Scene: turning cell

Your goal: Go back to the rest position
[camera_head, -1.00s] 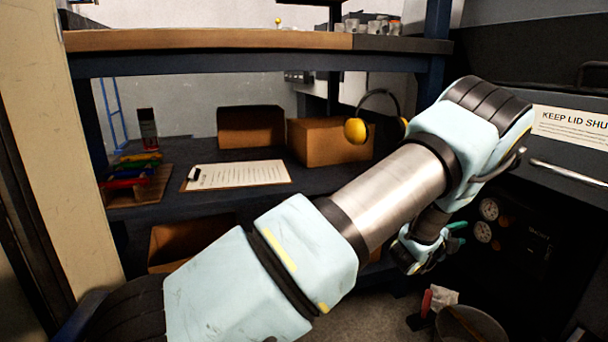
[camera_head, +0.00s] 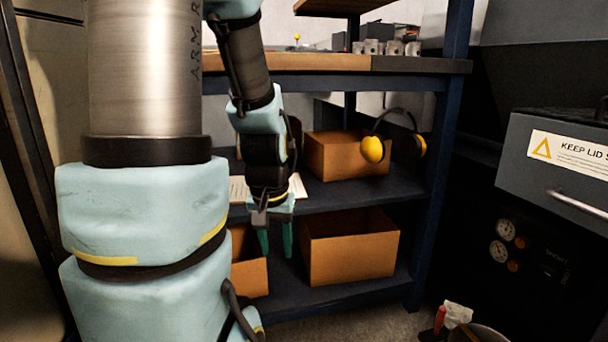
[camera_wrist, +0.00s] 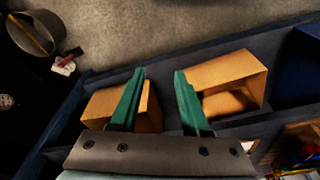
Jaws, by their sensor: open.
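My gripper (camera_head: 275,238) hangs fingers-down in front of the shelf unit in the head view. Its two green fingers are apart with nothing between them. In the wrist view the gripper (camera_wrist: 158,95) shows both green fingers spread, with open cardboard boxes beyond them. My arm stands folded at the left of the head view and hides the left part of the shelves.
The shelf unit (camera_head: 420,200) holds a cardboard box (camera_head: 345,158) and yellow earmuffs (camera_head: 373,149) on its middle shelf. Another box (camera_head: 345,255) is below. A dark lidded cabinet (camera_head: 530,175) stands at right. A bin (camera_wrist: 38,35) stands on the floor (camera_wrist: 170,35).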

